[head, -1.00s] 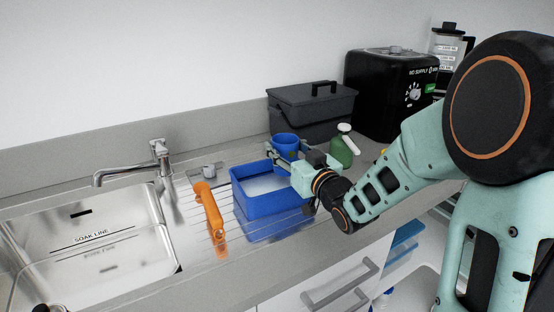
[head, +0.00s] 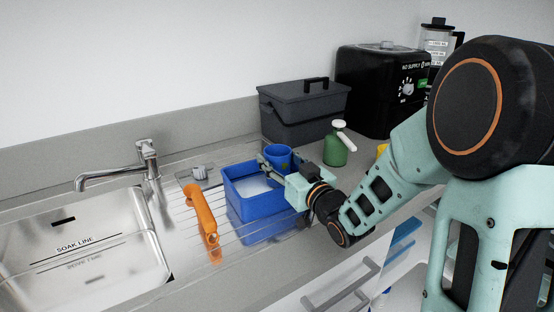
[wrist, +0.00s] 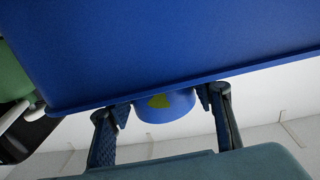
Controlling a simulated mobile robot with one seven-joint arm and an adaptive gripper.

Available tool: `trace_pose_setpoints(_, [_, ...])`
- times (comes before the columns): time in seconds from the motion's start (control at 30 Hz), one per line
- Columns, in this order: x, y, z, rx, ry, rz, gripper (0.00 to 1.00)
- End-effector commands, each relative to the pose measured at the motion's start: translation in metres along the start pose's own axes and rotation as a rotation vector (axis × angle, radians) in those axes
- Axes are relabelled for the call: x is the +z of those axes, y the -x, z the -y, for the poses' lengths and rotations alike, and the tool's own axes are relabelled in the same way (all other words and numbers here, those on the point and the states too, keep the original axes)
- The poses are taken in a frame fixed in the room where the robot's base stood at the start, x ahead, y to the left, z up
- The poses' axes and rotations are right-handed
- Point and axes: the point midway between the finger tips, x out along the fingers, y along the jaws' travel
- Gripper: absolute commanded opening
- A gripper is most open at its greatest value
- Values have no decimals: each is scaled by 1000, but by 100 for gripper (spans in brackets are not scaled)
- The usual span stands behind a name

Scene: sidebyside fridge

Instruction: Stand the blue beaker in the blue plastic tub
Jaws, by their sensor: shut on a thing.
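The blue beaker (head: 277,155) is upright at the back right of the blue plastic tub (head: 255,228) in the head view. My gripper (head: 276,167) is shut on the beaker, coming from the right. In the wrist view, the beaker (wrist: 168,108), with a yellow-green mark, sits between the two fingers (wrist: 165,103). The tub's wall (wrist: 170,55) fills the upper part of that view and hides part of the beaker. I cannot tell whether the beaker's base touches the tub floor.
A green bottle (head: 335,150) stands right of the tub. A dark grey lidded box (head: 302,115) and a black appliance (head: 380,90) stand behind.

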Motion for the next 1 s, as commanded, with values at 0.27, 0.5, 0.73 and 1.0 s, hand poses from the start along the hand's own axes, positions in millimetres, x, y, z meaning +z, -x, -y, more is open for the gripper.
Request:
trace_pose_setpoints(0.27, [9, 0, 0, 0, 0, -1, 24])
trace_pose_setpoints(0.5, [11, 0, 0, 0, 0, -1, 24])
trace_pose_setpoints(0.73, [11, 0, 0, 0, 0, 0, 66])
trace_pose_setpoints(1.0, [9, 0, 0, 0, 0, 0, 66])
